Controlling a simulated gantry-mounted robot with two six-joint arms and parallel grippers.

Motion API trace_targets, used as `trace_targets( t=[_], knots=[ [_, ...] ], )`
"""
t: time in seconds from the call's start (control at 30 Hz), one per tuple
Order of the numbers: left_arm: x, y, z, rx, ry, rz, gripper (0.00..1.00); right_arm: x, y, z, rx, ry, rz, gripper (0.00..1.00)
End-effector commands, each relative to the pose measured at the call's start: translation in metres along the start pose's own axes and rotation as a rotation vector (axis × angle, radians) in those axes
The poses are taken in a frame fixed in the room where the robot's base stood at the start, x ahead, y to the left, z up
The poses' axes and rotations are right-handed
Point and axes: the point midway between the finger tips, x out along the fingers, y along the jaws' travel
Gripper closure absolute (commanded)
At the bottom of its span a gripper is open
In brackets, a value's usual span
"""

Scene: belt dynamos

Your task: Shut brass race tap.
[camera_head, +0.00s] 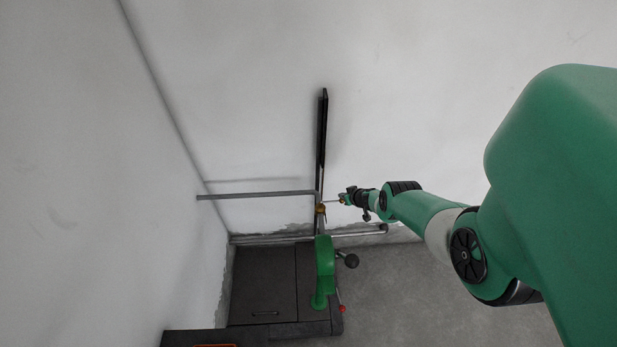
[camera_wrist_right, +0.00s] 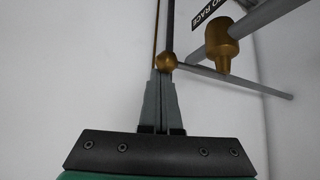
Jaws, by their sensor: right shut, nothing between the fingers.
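The brass tap (camera_head: 320,209) sits on the grey pipework by the wall, small in the head view. In the right wrist view its brass body (camera_wrist_right: 221,45) hangs at upper right, near a black label (camera_wrist_right: 211,11) reading "O RACE". A brass ball (camera_wrist_right: 167,61) shows just past my right fingertips; I cannot tell whether they touch it or whether it is part of the tap's handle. My right gripper (camera_head: 342,200) is shut and empty, just right of the tap; its two grey fingers (camera_wrist_right: 160,72) show together in the wrist view. My left gripper is not in view.
A tall black bar (camera_head: 322,130) stands against the wall above the tap. A grey pipe (camera_head: 255,195) runs left to the side wall. Below stand a green machine part (camera_head: 325,268), a dark knob (camera_head: 351,261) and a dark cabinet (camera_head: 265,285). Grey floor lies open at lower right.

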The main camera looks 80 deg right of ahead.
Motion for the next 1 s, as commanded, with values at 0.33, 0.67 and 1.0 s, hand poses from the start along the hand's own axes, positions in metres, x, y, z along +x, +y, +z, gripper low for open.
trace_targets(
  t=[0.33,0.67,1.0],
  knots=[
    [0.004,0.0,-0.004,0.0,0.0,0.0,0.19,-0.005,0.011,0.01,0.057,-0.009,0.054,1.0],
    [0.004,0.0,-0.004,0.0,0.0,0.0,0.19,-0.005,0.012,0.01,0.056,-0.01,0.053,1.0],
    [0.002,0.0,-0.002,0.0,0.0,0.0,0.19,-0.009,0.027,0.013,0.056,-0.01,0.055,1.0]
  ],
)
